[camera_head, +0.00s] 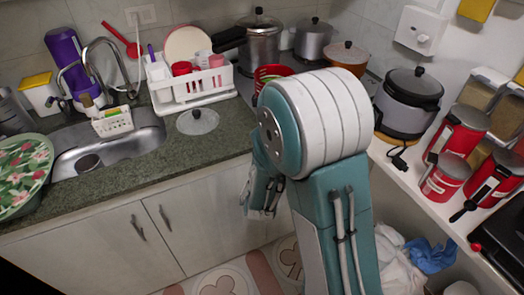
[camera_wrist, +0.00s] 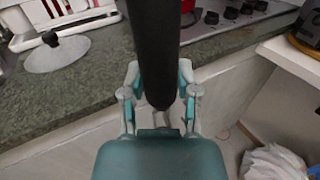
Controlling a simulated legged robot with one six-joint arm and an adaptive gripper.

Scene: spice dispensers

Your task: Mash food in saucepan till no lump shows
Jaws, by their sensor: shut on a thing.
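My gripper (camera_wrist: 160,84) is shut on a thick black handle (camera_wrist: 154,40) in the wrist view. The handle runs up out of the top of that picture, so its far end is hidden. In the head view my gripper (camera_head: 262,196) hangs in front of the cabinet, below the counter edge, partly behind my arm. The held tool cannot be made out there.
A glass lid (camera_head: 198,121) lies on the counter, in front of a white dish rack (camera_head: 190,85). Lidded pots (camera_head: 262,45) stand at the back. A cooker (camera_head: 407,103) and red canisters (camera_head: 458,135) fill the right shelf. White bags (camera_head: 398,262) lie on the floor.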

